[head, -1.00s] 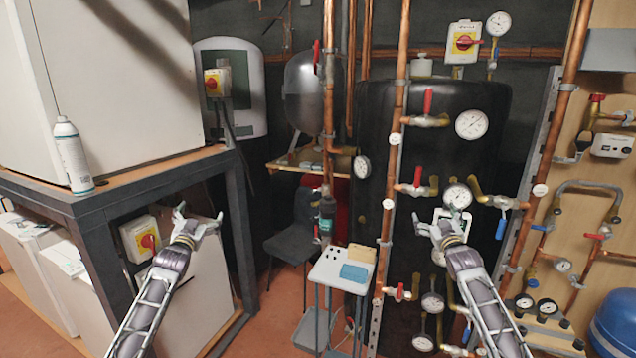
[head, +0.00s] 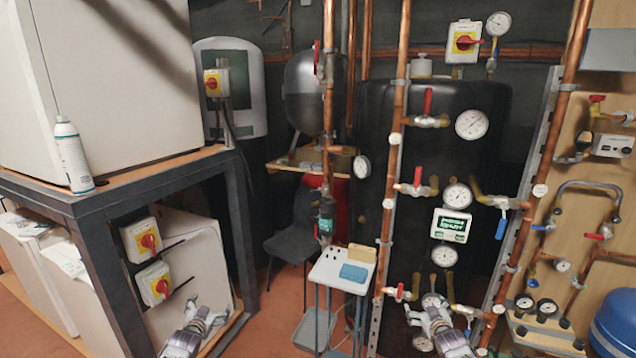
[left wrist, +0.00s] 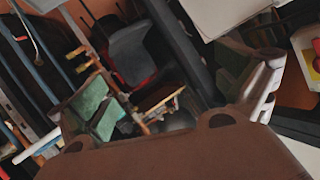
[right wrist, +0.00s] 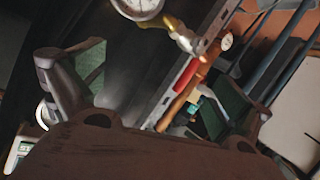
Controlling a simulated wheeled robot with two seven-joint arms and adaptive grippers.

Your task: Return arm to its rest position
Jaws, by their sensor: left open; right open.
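My left gripper (head: 207,318) is low at the bottom of the head view, in front of the white cabinet under the dark bench frame. In the left wrist view its fingers (left wrist: 180,95) are spread apart with nothing between them. My right gripper (head: 428,312) is low in front of the black tank, near the lower gauges and valves. In the right wrist view its fingers (right wrist: 165,85) are spread apart and empty. Most of both arms is below the head view's edge.
The dark bench frame (head: 237,215) stands at left, with two yellow-and-red switches (head: 140,240) under it. A small stand (head: 342,270) with a blue block is between the grippers. Copper pipes (head: 392,180), valves and a green-and-white display (head: 451,225) are before the black tank (head: 490,110).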

